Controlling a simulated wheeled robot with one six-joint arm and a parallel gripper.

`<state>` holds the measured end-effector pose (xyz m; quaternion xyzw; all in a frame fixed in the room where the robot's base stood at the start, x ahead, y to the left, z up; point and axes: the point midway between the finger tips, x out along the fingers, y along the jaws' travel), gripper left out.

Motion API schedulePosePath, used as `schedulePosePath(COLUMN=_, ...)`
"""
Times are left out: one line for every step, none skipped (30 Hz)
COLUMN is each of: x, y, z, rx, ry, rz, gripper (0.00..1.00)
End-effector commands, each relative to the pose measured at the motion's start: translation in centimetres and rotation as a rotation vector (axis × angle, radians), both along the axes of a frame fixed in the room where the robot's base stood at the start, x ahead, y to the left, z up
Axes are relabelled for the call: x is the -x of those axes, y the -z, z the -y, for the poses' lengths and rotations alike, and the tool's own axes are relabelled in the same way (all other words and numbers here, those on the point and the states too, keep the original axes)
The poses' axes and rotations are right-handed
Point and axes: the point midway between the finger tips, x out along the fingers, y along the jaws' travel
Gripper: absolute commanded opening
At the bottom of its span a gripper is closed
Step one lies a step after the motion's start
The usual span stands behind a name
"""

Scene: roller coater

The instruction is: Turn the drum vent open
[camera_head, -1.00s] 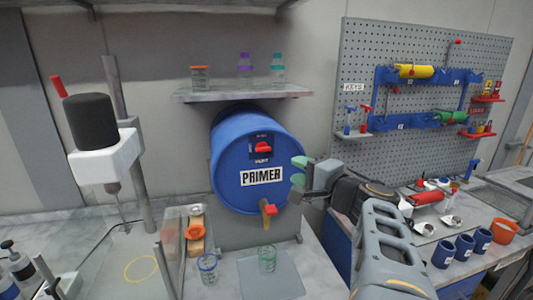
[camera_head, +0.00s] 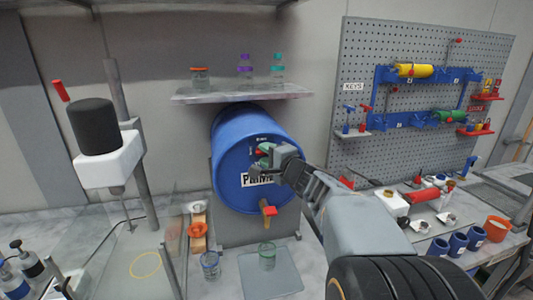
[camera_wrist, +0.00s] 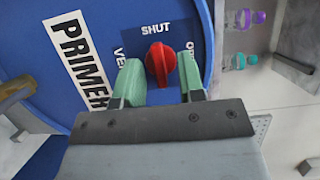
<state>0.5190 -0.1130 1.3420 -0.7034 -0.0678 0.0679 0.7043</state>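The blue drum (camera_head: 232,175) with the PRIMER label lies on its stand, its round face toward me. The red vent knob (camera_wrist: 160,62) sits on a dark blue plate (camera_wrist: 144,34) marked SHUT, with other lettering partly hidden by my fingers. The knob's long axis points toward the word SHUT. My gripper (camera_wrist: 162,88) is open, its two green fingers on either side of the knob with small gaps showing. In the head view my gripper (camera_head: 264,156) covers most of the knob and part of the label.
The drum's tap with a red handle (camera_head: 269,208) is below the vent, above a glass jar (camera_head: 267,257). A shelf (camera_head: 240,93) with several bottles is above the drum. A pegboard (camera_head: 410,100) with rollers stands to the right.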

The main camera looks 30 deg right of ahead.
Motion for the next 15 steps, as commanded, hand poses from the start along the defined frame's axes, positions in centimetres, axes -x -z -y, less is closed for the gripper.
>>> schedulePosePath(x=-0.10, y=0.01, z=-0.03, rx=0.000, ry=0.000, rz=-0.001, gripper=0.36)
schedulePosePath(x=-0.13, y=0.03, z=-0.03, rx=0.000, ry=0.000, rz=-0.001, gripper=0.36)
schedulePosePath(x=-0.14, y=0.04, z=-0.04, rx=0.000, ry=0.000, rz=-0.001, gripper=0.36)
schedulePosePath(x=-0.14, y=0.04, z=-0.04, rx=0.000, ry=0.000, rz=-0.001, gripper=0.36)
schedulePosePath(x=-0.14, y=0.04, z=-0.04, rx=0.000, ry=0.000, rz=-0.001, gripper=0.36)
schedulePosePath(x=-0.13, y=0.05, z=-0.03, rx=0.000, ry=0.000, rz=-0.001, gripper=0.36)
schedulePosePath(x=-0.13, y=0.05, z=-0.03, rx=0.000, ry=0.000, rz=-0.001, gripper=0.36)
schedulePosePath(x=-0.13, y=0.04, z=-0.03, rx=0.000, ry=-0.001, rz=0.000, gripper=0.36)
schedulePosePath(x=-0.11, y=0.04, z=-0.04, rx=0.000, ry=-0.001, rz=0.000, gripper=0.34)
schedulePosePath(x=-0.11, y=0.04, z=-0.04, rx=0.000, ry=-0.001, rz=0.000, gripper=0.31)
schedulePosePath(x=-0.11, y=0.04, z=-0.04, rx=0.000, ry=-0.001, rz=0.000, gripper=0.28)
schedulePosePath(x=-0.10, y=0.04, z=-0.04, rx=0.000, ry=-0.001, rz=0.000, gripper=0.25)
schedulePosePath(x=-0.10, y=0.04, z=-0.04, rx=0.000, ry=-0.001, rz=0.000, gripper=0.22)
schedulePosePath(x=-0.10, y=0.04, z=-0.04, rx=0.000, ry=-0.001, rz=0.000, gripper=0.19)
schedulePosePath(x=-0.10, y=0.04, z=-0.04, rx=0.000, ry=-0.001, rz=0.000, gripper=0.15)
